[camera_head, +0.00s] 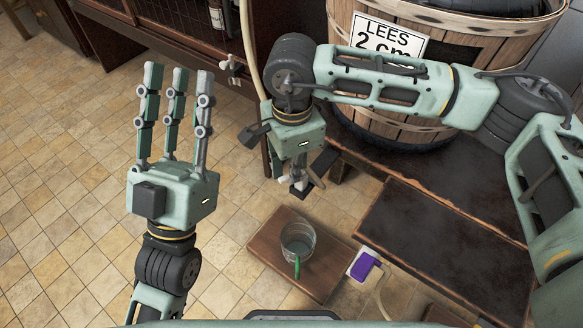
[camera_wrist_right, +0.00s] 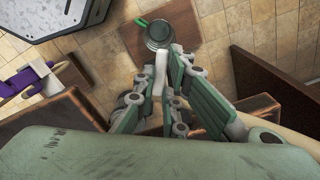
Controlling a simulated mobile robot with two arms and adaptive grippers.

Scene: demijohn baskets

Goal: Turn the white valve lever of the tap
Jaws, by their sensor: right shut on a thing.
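The white valve lever (camera_wrist_right: 158,80) shows between the fingers of my right gripper (camera_wrist_right: 165,85) in the right wrist view. My right gripper (camera_head: 300,182) points down in the head view and is shut on the lever. The tap's body is mostly hidden by the fingers and palm. A clear jug with a green handle (camera_head: 298,241) stands on a wooden board below; it also shows in the right wrist view (camera_wrist_right: 159,33). My left gripper (camera_head: 176,75) is open and empty, its fingers pointing up at the left, away from the tap.
A pale hose (camera_head: 247,45) runs down behind my right gripper. A wooden basket (camera_head: 345,25) labelled LEES stands on a dark bench (camera_head: 440,235) at the right. A purple and white object (camera_head: 362,265) lies beside the jug's board (camera_head: 265,243). The tiled floor at the left is clear.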

